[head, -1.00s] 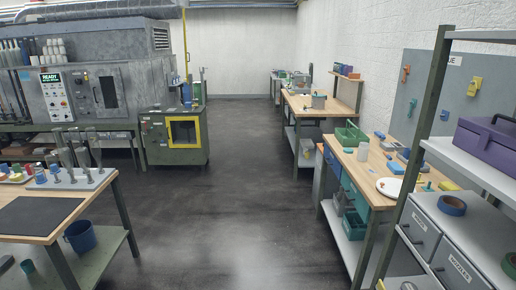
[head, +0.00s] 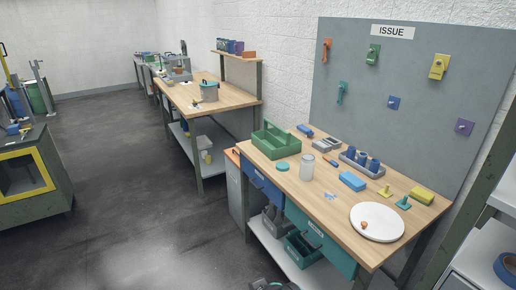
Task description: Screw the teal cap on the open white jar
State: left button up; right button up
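The white jar (head: 307,168) stands upright on the near wooden workbench (head: 305,205). Its rim is too small to make out clearly. The teal cap (head: 282,166) lies flat on the same bench, just left of the jar and apart from it, in front of the green tote. Neither of my grippers can be made out in the head view.
Around the jar are a green tote (head: 275,140), a grey rack with blue pieces (head: 361,163), a blue block (head: 352,181), a white round plate (head: 377,222) and a yellow block (head: 422,195). A grey pegboard (head: 410,100) stands behind. Open floor (head: 120,190) lies left.

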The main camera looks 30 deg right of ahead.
aim_at(307, 161)
jog(key=i+z, duration=0.15)
jog(key=i, duration=0.5)
jog(key=i+j+z, duration=0.1)
jog(key=i, duration=0.55)
jog(key=i+z, duration=0.25)
jog(key=z, duration=0.2)
jog(key=i+z, duration=0.25)
jog(key=z, duration=0.15)
jog(key=i+j+z, duration=0.2)
jog(key=z, duration=0.25)
jog(key=i+z, duration=0.2)
jog(key=z, duration=0.25)
jog(key=i+j+z, duration=0.15)
jog(key=z, duration=0.25)
jog(key=i+j+z, duration=0.2)
jog(key=z, duration=0.25)
